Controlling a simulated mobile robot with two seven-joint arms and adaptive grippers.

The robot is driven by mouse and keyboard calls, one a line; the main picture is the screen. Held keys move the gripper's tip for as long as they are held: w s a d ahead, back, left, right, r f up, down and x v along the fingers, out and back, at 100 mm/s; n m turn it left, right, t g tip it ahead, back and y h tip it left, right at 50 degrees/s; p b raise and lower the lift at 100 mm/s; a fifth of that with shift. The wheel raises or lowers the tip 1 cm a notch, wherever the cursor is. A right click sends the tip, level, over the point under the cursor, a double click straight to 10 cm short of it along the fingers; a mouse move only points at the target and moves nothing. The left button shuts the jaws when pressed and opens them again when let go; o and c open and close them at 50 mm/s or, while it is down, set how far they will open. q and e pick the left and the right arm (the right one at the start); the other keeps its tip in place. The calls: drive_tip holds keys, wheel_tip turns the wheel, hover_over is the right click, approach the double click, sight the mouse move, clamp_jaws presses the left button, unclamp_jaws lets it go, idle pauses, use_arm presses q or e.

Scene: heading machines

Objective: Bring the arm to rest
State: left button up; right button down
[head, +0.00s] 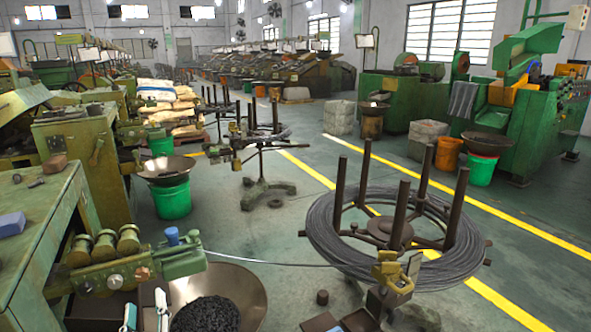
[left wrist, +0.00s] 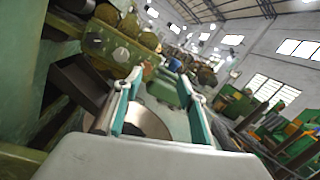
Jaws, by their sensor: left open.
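My left gripper (head: 146,311) shows at the bottom left of the head view, with two upright pale fingers with teal parts set apart. It is open, and I see nothing held between the fingers. It is in front of the green machine's roller unit and just left of a wide bowl of dark small parts (head: 207,314). In the left wrist view the open gripper (left wrist: 160,92) has its fingers spread, with the bowl (left wrist: 150,122) showing between and beyond them. My right gripper is not in view.
The green machine (head: 40,240) with rollers and a blue knob (head: 172,236) stands close at left. A wire coil on a stand (head: 345,245) is at right, and its wire runs across to the machine. Green floor (head: 255,225) lies open between them.

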use_arm(q)
drive_tip(key=s+d+f+m+t+h+p, duration=0.1)
drive_tip(key=s+d+m+h+p, duration=0.3)
drive_tip(key=m, duration=1)
drive_tip(key=s+d+m+t+h+p, duration=0.1)
drive_tip(key=s+d+m+h, duration=0.2)
drive_tip(key=d+m+h, duration=0.55)
drive_tip(key=s+d+f+m+g+p, duration=0.1)
drive_tip(key=s+f+m+g, duration=0.3)
drive_tip(key=s+f+m, duration=0.4)
drive_tip(key=s+d+f+m+g+y+p, duration=0.1)
drive_tip(key=s+f+m+g, duration=0.3)
drive_tip(key=m, duration=1.5)
drive_tip(key=s+f+p, duration=0.1)
drive_tip(key=s+f, duration=0.3)
drive_tip(key=f, duration=0.2)
drive_tip(key=shift+s+d+f+g+p, duration=0.15)
drive_tip(key=shift+s+f+g+p, duration=0.05)
drive_tip(key=shift+g+p, duration=0.2)
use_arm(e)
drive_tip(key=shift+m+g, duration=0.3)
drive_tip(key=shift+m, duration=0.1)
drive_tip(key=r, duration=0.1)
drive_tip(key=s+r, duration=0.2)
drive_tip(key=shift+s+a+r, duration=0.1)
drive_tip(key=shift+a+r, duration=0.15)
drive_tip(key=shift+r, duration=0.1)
